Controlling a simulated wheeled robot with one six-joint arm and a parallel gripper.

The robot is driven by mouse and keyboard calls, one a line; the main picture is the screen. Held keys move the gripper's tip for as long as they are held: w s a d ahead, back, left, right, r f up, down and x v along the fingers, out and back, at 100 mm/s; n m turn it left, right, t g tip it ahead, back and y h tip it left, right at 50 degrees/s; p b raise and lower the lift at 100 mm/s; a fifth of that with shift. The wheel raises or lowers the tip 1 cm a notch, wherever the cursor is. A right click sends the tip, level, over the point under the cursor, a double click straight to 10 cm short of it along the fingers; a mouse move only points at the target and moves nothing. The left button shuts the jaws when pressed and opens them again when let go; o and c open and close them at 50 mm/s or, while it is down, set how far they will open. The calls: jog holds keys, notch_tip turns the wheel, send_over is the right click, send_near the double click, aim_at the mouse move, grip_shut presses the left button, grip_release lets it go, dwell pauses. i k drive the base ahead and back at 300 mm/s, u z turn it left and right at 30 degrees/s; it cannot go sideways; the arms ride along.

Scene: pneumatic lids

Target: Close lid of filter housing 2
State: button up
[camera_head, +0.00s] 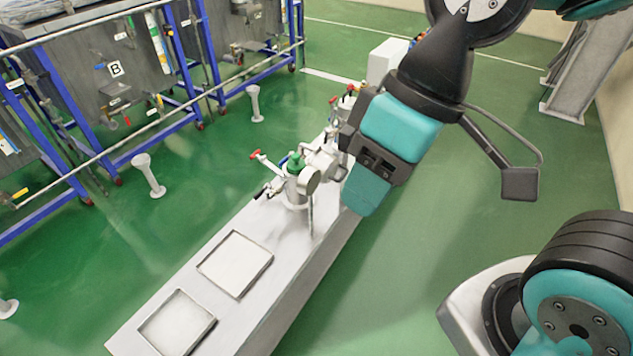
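Two metal filter housings stand on a long pale bench. The nearer housing (294,192) has a green top part, red-handled valves and a round grey lid-like disc (310,180) tilted at its right side. The farther housing (346,103) has red handles and is partly hidden behind my arm. I see no readable number on either, so I cannot tell which is housing 2. My gripper (345,138) is just right of and above the nearer housing, close to its fittings. Its fingertips blend with the metal parts, so its opening and any contact are unclear.
The bench (315,245) has two square recessed plates (235,263) at its near end. A white box (387,60) stands at the far end. Blue-framed tanks with a rail (150,122) line the left. White floor posts (149,176) stand between. Green floor right of the bench is open.

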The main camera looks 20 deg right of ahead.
aim_at(328, 165)
jog(key=u, duration=1)
jog(key=k, duration=0.7)
jog(key=z, duration=1.4)
jog(key=i, duration=0.5)
jog(key=z, duration=0.1)
